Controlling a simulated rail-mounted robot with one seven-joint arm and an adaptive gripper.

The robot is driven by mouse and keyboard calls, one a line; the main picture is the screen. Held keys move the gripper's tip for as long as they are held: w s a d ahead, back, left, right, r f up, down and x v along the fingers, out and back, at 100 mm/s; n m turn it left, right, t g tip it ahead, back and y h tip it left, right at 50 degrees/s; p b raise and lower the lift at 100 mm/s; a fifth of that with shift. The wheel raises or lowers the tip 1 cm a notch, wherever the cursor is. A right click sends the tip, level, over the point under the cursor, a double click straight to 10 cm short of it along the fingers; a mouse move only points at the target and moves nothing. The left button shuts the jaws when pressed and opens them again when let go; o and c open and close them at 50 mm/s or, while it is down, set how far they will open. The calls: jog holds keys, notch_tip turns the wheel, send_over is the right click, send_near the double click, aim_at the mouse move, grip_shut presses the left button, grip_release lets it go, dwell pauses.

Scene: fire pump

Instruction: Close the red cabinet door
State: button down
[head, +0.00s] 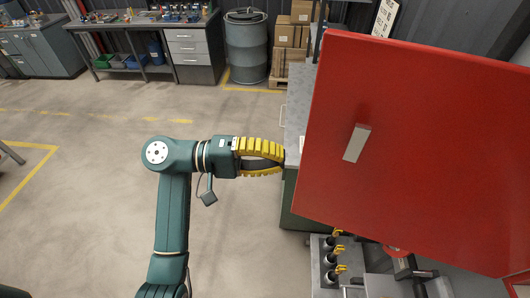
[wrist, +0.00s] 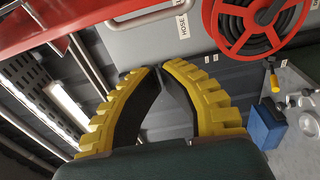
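The red cabinet door (head: 430,130) is a large flat panel filling the right of the head view, with a pale rectangular handle (head: 357,143) on the face toward me. It appears swung out at an angle, and it hides what lies behind it. My gripper (head: 283,159) has yellow ribbed fingers and is just left of the door's left edge, at about handle height. In the wrist view my gripper (wrist: 160,70) has its fingertips together and nothing between them. I cannot tell whether it touches the door. A red strip (wrist: 75,22) crosses that view's top left.
A grey-topped bench (head: 300,95) stands beside the door. Below the door are black fittings with yellow handles (head: 341,268). The wrist view shows a red hose reel (wrist: 262,30) and a blue box (wrist: 267,127). The floor left of my arm is clear.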

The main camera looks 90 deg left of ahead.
jog(key=w+d+p, duration=0.2)
jog(key=w+d, duration=0.1)
jog(key=d, duration=0.1)
jog(key=shift+w, duration=0.3)
dwell(0.3)
